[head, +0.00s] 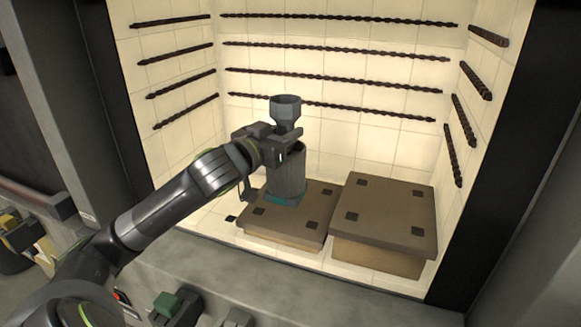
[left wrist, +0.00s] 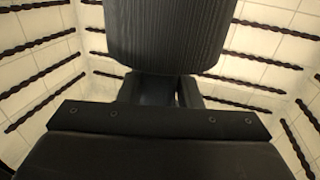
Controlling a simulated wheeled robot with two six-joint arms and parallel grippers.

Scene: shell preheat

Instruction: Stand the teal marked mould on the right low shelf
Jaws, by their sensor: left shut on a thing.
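The teal marked mould (head: 287,175) is a grey ribbed cylinder with a teal band at its base and a funnel-like cup (head: 286,108) on top. It is upright over the left low shelf (head: 318,215); I cannot tell whether its base touches it. My left gripper (head: 287,146) is shut on it just below the cup. The mould's dark ribbed side (left wrist: 165,35) fills the top middle of the left wrist view. The right low shelf (head: 385,205), a brown slab with dark square marks on a tan block, is empty. My right gripper is not in view.
The shelves stand inside a pale tiled chamber with dark twisted heating rods (head: 340,55) along its back and side walls. The right wall's rods (head: 463,120) are close beyond the right shelf. A grey ledge (head: 300,285) runs along the front.

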